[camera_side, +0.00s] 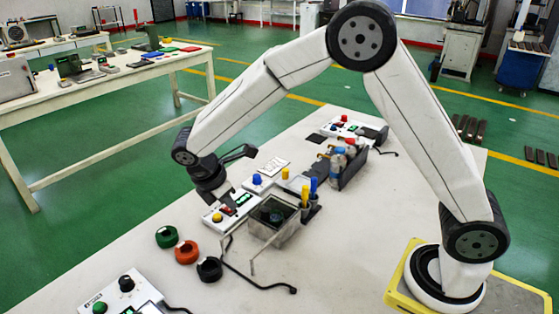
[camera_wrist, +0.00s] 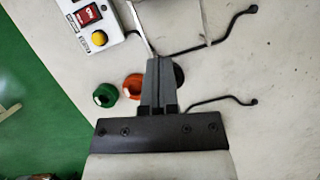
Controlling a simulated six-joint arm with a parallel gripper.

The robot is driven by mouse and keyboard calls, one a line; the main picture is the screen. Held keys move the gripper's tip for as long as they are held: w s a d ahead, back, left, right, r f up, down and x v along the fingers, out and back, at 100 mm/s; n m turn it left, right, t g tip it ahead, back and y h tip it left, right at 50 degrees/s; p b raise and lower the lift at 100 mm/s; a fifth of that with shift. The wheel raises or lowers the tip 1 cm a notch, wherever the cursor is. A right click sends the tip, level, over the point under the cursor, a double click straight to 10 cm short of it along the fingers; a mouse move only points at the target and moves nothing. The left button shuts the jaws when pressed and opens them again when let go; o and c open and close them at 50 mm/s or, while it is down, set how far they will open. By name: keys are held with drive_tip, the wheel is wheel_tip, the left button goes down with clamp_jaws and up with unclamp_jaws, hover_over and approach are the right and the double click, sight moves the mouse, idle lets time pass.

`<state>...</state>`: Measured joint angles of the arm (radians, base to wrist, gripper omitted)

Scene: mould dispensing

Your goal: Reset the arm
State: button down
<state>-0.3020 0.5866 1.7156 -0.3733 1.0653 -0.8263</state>
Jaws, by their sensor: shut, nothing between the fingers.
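My gripper (camera_wrist: 158,62) points down over the white table in the wrist view, its two grey fingers together with nothing between them. In the side view my arm arches from its yellow base plate to the table's left part. There the dark gripper body hangs close to a white control box (camera_side: 213,218) with a yellow button. The fingertips are hard to make out in the side view. In the wrist view a green ring (camera_wrist: 105,95) and an orange ring (camera_wrist: 132,86) lie left of the fingers. A black ring (camera_wrist: 179,74) is partly hidden behind them.
The rings lie in a row at the table's left edge. A clear open-topped container (camera_side: 272,222) with wire handles stands beside the control box. A rack with bottles (camera_side: 345,160) is behind it. Black cables lie on the table. The table's front middle (camera_side: 370,240) is clear.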

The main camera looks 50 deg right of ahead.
drive_tip(key=shift+v, duration=0.9)
drive_tip(key=shift+s, duration=0.1)
drive_tip(key=s+d+f+m+t+y, duration=0.1)
drive_tip(key=s+d+m+y, duration=0.1)
drive_tip(key=s+d+m, duration=0.2)
drive_tip(key=s+d+f+m+t+y, duration=0.1)
drive_tip(key=s+d+m, duration=0.3)
drive_tip(key=s+m, duration=0.7)
drive_tip(key=shift+s+d+t+y, duration=0.15)
drive_tip(key=shift+s+t+y, duration=0.2)
drive_tip(key=shift+t+y, duration=0.35)
